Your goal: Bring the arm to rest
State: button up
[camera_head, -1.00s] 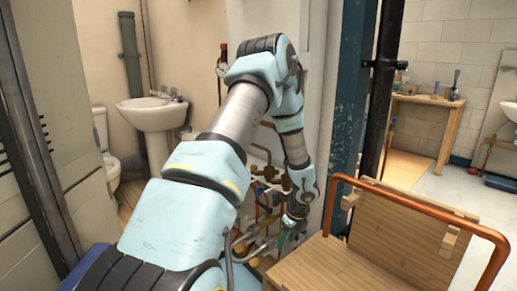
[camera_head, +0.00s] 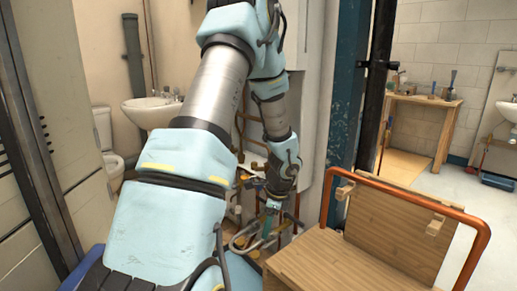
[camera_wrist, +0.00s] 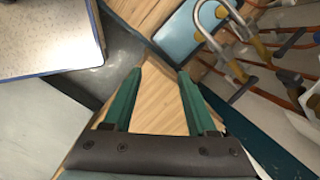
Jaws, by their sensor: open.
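My arm reaches forward through the middle of the head view, bent at its elbow and pointing down at the end. My gripper (camera_head: 268,222) hangs low, left of the wooden board stand, in front of the pipework; it is small and partly hard to make out there. In the wrist view my gripper (camera_wrist: 157,78) shows two green fingers spread apart with nothing between them. Wooden boards lie below and beyond the fingers.
Copper pipes with valves (camera_wrist: 285,45) lie close at the upper right of the wrist view. A wooden stand (camera_head: 395,235) with a copper-coloured rail (camera_head: 478,250) is at right. A sink (camera_head: 150,110) and toilet (camera_head: 104,140) stand at left. A workbench (camera_head: 425,105) is far right.

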jog(key=s+a+r+n+h, duration=0.1)
jog(key=s+a+r+n, duration=0.5)
jog(key=n, duration=0.4)
jog(key=s+a+r+n+h, duration=0.1)
jog(key=s+a+r+n, duration=0.3)
jog(key=s+r+n, duration=0.45)
notch_tip(320, 180, up, 15)
jog(key=p, duration=1.5)
jog(key=shift+w+d, duration=0.25)
jog(key=shift+w, duration=0.05)
